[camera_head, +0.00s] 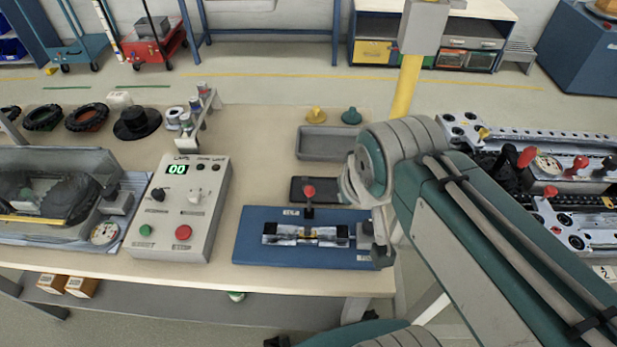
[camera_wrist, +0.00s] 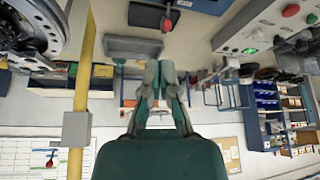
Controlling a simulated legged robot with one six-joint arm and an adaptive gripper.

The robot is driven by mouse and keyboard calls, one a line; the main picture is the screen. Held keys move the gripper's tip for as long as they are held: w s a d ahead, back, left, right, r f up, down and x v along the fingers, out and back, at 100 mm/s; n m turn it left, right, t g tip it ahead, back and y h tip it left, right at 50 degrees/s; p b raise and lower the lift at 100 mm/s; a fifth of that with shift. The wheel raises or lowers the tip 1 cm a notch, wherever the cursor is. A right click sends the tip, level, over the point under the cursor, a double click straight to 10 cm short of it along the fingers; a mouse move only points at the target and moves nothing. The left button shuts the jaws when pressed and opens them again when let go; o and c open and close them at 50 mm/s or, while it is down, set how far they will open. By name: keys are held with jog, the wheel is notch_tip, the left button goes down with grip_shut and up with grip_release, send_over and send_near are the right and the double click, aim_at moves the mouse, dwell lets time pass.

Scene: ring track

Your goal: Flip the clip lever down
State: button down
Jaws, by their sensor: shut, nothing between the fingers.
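A lever with a red knob (camera_head: 309,191) stands upright at the back edge of a blue base plate (camera_head: 257,223). A bright metal piece (camera_head: 284,233) lies across the plate. The red knob also shows near the top of the wrist view (camera_wrist: 167,25), against a dark tray. My gripper (camera_wrist: 160,68) is shut and empty in the wrist view, its fingertips below the knob in the picture and apart from it. In the head view my arm comes in from the right and ends beside the plate; the fingers cannot be made out there.
A control box (camera_head: 190,214) with buttons stands left of the plate. A grey tray (camera_head: 325,143) and a dark tray (camera_head: 327,182) lie behind the plate. A yellow post (camera_head: 407,88) rises close to my arm. A rail assembly (camera_head: 570,150) lies at right.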

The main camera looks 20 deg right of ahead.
jog(key=w, duration=0.1)
jog(key=m+g, duration=0.1)
jog(key=g, duration=0.3)
send_over(305, 179)
jog(key=s, duration=0.1)
notch_tip(305, 179, down, 10)
jog(key=shift+s+d+f, duration=0.15)
jog(key=shift+d+f, duration=0.05)
jog(key=f, duration=0.6)
jog(key=w+f, duration=0.1)
jog(key=f, duration=0.3)
jog(key=shift+a, duration=0.15)
jog(key=s, duration=0.2)
jog(key=shift+s+a+r, duration=0.15)
jog(key=shift+s+r, duration=0.2)
jog(key=shift+r, duration=0.05)
jog(key=shift+s+r, duration=0.1)
jog(key=shift+s, duration=0.5)
